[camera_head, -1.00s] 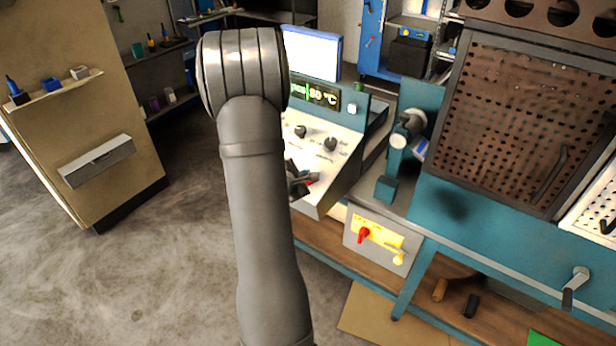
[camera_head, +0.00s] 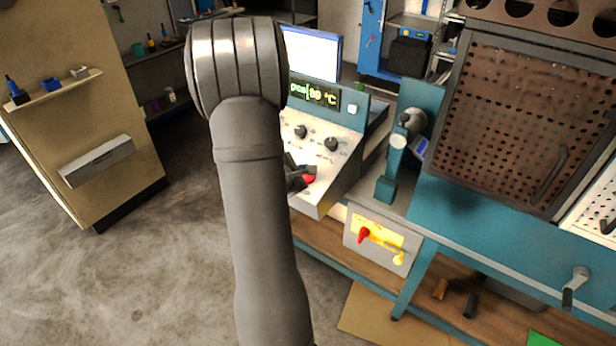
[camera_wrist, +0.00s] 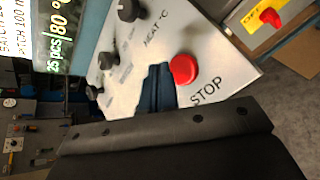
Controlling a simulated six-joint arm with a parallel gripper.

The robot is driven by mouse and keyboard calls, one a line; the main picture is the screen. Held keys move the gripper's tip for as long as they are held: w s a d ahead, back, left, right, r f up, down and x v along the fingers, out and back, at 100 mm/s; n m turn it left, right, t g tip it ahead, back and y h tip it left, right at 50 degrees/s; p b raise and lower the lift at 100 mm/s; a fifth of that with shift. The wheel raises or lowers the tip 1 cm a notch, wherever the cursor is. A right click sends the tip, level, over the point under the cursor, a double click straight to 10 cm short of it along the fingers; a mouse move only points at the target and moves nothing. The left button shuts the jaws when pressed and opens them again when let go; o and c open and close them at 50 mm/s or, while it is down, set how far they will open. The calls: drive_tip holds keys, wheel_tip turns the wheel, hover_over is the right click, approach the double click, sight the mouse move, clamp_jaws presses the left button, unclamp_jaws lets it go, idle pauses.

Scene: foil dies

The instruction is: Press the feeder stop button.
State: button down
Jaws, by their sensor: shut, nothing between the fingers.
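The red round stop button (camera_wrist: 184,69) sits on the sloped light control panel (camera_wrist: 215,60), beside the printed word STOP. In the head view the button (camera_head: 309,179) shows as a small red spot at the panel's lower edge. My gripper (camera_wrist: 158,70) is shut and empty. In the wrist view its fingertips lie right beside the button, on its left. In the head view my gripper (camera_head: 300,178) is low over the panel and partly covers the button. I cannot tell whether the fingertips touch the button or the panel.
Dark knobs (camera_wrist: 107,60) stand on the same panel, one near the HEAT label. A display (camera_head: 313,93) reading 80 °C rises behind it. A yellow plate with a red switch (camera_head: 364,235) is on the bench front. A teal press (camera_head: 398,150) stands to the right.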

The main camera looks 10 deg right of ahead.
drive_tip(key=shift+s+a+r, duration=0.15)
drive_tip(key=shift+r, duration=0.45)
drive_tip(key=shift+s+a+r, duration=0.1)
drive_tip(key=shift+s+r, duration=0.05)
drive_tip(key=shift+r, duration=0.45)
drive_tip(key=shift+s+a+r, duration=0.15)
drive_tip(key=shift+r, duration=0.45)
drive_tip(key=shift+s+a+r, duration=0.15)
drive_tip(key=shift+r, duration=0.45)
drive_tip(key=shift+s+a+r, duration=0.1)
drive_tip(key=shift+a+r, duration=0.05)
drive_tip(key=shift+r, duration=0.45)
drive_tip(key=shift+s+a+r, duration=0.15)
drive_tip(key=shift+r, duration=0.45)
